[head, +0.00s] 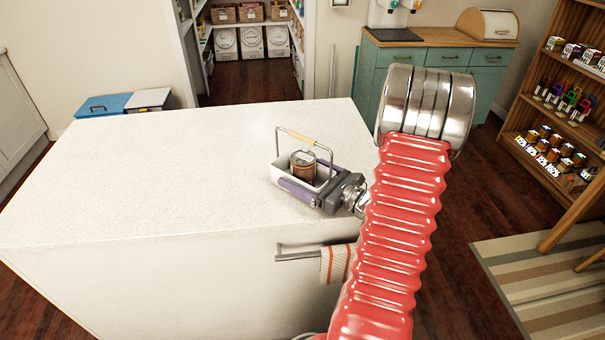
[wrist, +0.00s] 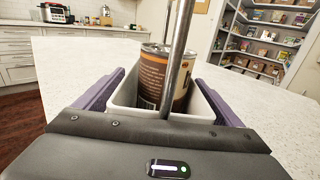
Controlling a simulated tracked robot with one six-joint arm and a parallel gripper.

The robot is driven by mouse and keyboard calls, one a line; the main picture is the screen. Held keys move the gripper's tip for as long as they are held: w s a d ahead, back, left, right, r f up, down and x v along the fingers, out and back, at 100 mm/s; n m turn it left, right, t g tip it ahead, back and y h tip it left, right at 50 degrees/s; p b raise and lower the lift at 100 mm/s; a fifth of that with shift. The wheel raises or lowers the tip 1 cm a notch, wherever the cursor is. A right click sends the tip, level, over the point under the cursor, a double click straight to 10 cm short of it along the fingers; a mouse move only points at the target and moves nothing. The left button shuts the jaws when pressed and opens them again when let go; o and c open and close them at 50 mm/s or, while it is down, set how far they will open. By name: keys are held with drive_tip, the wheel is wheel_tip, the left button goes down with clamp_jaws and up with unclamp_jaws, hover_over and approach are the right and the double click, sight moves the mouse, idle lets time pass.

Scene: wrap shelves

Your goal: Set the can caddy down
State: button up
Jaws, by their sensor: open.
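The can caddy (head: 277,175) is a small white tub with a metal bail handle (head: 294,136) and a pale wooden grip, standing upright on the white island counter (head: 150,185). A brown-labelled can (head: 303,166) stands in it. In the wrist view, the caddy's white wall (wrist: 125,111) and brown-labelled can (wrist: 152,76) show behind a metal handle bar. My gripper (head: 300,180) is open, low at the counter. Its purple fingers lie along both sides of the caddy; whether they touch it I cannot tell. The caddy's underside is hidden.
The counter is bare left of and beyond the caddy. A towel (head: 337,262) hangs on a rail (head: 295,256) at the island's near side. A wooden shelf (head: 515,118) with small goods stands at right, and a teal cabinet (head: 460,65) stands behind.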

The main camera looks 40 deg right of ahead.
drive_tip(key=s, duration=0.4)
drive_tip(key=s+d, duration=0.1)
drive_tip(key=s, duration=0.3)
drive_tip(key=s+d, duration=0.1)
drive_tip(key=s, duration=0.2)
drive_tip(key=shift+s+d, duration=0.1)
drive_tip(key=shift+s, duration=0.3)
idle(0.6)
